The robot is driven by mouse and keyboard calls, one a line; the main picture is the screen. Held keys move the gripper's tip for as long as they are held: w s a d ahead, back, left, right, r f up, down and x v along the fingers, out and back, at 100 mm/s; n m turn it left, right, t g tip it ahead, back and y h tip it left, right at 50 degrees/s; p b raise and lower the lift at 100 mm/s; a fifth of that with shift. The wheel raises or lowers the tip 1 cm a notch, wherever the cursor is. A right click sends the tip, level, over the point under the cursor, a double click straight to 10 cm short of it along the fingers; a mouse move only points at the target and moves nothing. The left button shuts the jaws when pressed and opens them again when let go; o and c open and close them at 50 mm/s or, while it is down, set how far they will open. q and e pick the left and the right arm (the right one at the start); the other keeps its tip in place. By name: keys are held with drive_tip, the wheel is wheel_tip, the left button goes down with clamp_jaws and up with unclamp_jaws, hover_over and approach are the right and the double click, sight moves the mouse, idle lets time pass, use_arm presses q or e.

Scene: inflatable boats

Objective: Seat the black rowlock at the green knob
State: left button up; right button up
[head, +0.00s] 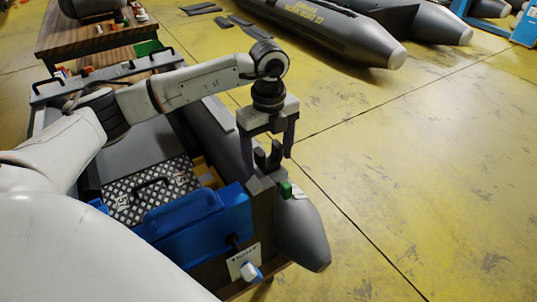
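The black rowlock (268,157) is a small U-shaped fork with its prongs up. It appears to stand on a grey mount at the top corner of the boat's transom. The green knob (286,189) is on that mount, just right of and below the rowlock. My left gripper (268,152) points down above the mount. My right gripper is not in view.
A wooden table (88,38) with small parts stands behind. Yellow floor (420,180) at right is clear.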

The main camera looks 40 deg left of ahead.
sight(269, 162)
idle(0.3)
use_arm(q)
wheel_tip(269, 162, up, 10)
drive_tip(key=shift+r, duration=0.2)
